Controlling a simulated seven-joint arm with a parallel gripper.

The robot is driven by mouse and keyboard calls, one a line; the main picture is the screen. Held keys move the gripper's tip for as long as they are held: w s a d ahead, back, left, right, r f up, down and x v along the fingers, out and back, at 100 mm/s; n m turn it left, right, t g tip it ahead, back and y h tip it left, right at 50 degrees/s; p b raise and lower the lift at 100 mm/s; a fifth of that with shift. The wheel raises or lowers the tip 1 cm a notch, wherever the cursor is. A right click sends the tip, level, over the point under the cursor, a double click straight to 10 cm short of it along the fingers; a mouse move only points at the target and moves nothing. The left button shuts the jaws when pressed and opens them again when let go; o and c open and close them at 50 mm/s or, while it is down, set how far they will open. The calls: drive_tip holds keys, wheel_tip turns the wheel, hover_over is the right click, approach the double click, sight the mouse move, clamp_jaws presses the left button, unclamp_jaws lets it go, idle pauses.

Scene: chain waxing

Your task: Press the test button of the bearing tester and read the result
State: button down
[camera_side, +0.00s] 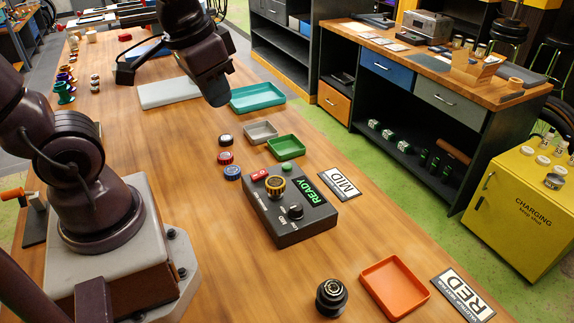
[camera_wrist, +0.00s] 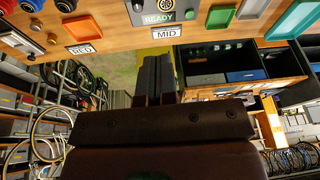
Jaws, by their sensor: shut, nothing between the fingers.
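The bearing tester (camera_side: 290,225) is a dark box on the wooden table in the side view, with its display lit green and reading READY. On its top are a round gold-rimmed part (camera_side: 275,186), a black knob (camera_side: 295,211), a small green button (camera_side: 287,168) and a red patch (camera_side: 260,175). The tester also shows at the top of the wrist view (camera_wrist: 150,18), partly cut off. My gripper (camera_side: 217,100) hangs above the table, behind the tester and apart from it. In the wrist view its two dark fingers (camera_wrist: 157,75) are together and empty.
Small grey (camera_side: 260,132), green (camera_side: 286,147), teal (camera_side: 257,97) and orange (camera_side: 394,288) trays lie on the table. A MID card (camera_side: 339,185) and a RED card (camera_side: 462,295) lie near the edge. A black round part (camera_side: 331,298) stands in front. Several round caps (camera_side: 226,158) sit beside the tester.

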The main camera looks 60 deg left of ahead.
drive_tip(key=w+a+f+m+g, duration=0.1)
drive_tip(key=w+a+f, duration=0.5)
drive_tip(key=f, duration=0.2)
drive_tip(key=m+t, duration=0.7)
drive_tip(key=m, duration=0.1)
hover_over(287, 167)
wheel_tip(287, 167, down, 6)
drive_tip(key=shift+f, duration=0.25)
drive_tip(key=shift+f, duration=4.4)
drive_tip(key=shift+f, duration=0.1)
drive_tip(key=shift+f, duration=0.35)
